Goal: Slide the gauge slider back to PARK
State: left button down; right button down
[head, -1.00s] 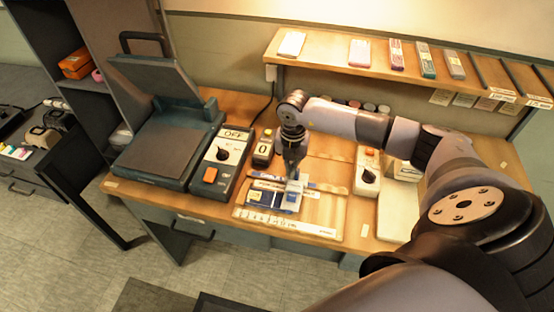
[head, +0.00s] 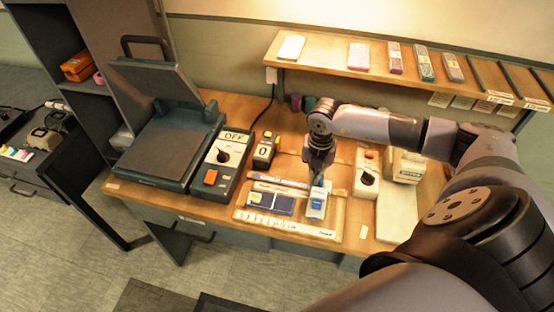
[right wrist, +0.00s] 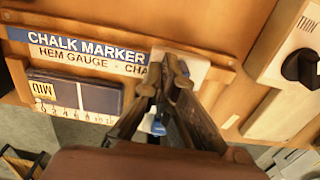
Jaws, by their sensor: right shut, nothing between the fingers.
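The hem gauge (head: 290,229) is a flat pale board with a printed scale along its front edge, on the wooden bench. Its slider (head: 316,208), light blue and white, stands at the right end of the scale. My right gripper (head: 318,184) points down at the slider, shut and empty, its tips at or just behind it; contact cannot be told. In the right wrist view the fingers (right wrist: 172,75) cover part of the slider, and a bit of blue (right wrist: 157,126) shows between them. A MID label (right wrist: 43,90) lies left of the fingers. No PARK mark is readable. My left gripper is out of view.
Left of the gauge stand a press (head: 160,145) with its lid raised, an OFF switch box (head: 222,165) and a small 0 counter (head: 265,152). A knob box (head: 367,172) stands close on the right. A shelf (head: 425,85) runs above the bench's back.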

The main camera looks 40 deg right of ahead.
aim_at(325, 185)
jog(key=shift+s+d, duration=0.9)
jog(key=shift+s, duration=0.15)
jog(key=shift+s+d, duration=0.25)
jog(key=shift+s, duration=0.05)
jog(key=shift+w+a+r+p, duration=0.15)
jog(key=shift+r+p, duration=0.6)
jog(key=shift+r, duration=0.4)
jog(key=shift+w+a+r+p, duration=0.15)
jog(key=shift+r+p, duration=0.65)
jog(key=shift+r, duration=0.4)
jog(key=shift+w+a+r+p, duration=0.15)
jog(key=shift+r+p, duration=0.6)
jog(key=shift+r, duration=0.4)
